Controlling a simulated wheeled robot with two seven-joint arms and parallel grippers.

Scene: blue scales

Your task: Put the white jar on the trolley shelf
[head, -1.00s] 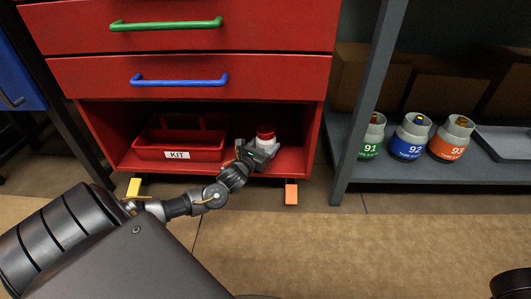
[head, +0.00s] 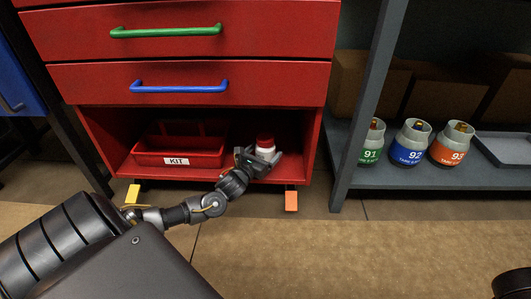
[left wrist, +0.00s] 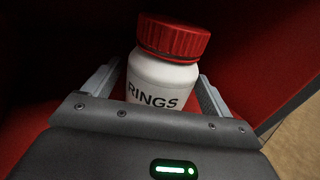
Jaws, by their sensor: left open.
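The white jar (head: 265,150) has a red lid and stands upright on the lower shelf of the red trolley (head: 290,165), right of a red bin. In the left wrist view the jar (left wrist: 160,82) carries the word RINGS. My left gripper (head: 260,160) is open, with its fingers on either side of the jar. In the left wrist view the gripper (left wrist: 155,85) shows the jar between its fingers, with a gap visible at the left finger. Whether either finger touches it I cannot tell. My right gripper is not in view.
A red bin labelled KIT (head: 195,160) stands left of the jar on the shelf. Drawers with green and blue handles (head: 178,85) hang above. A grey rack (head: 420,180) at right holds numbered canisters and a tray (head: 508,150).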

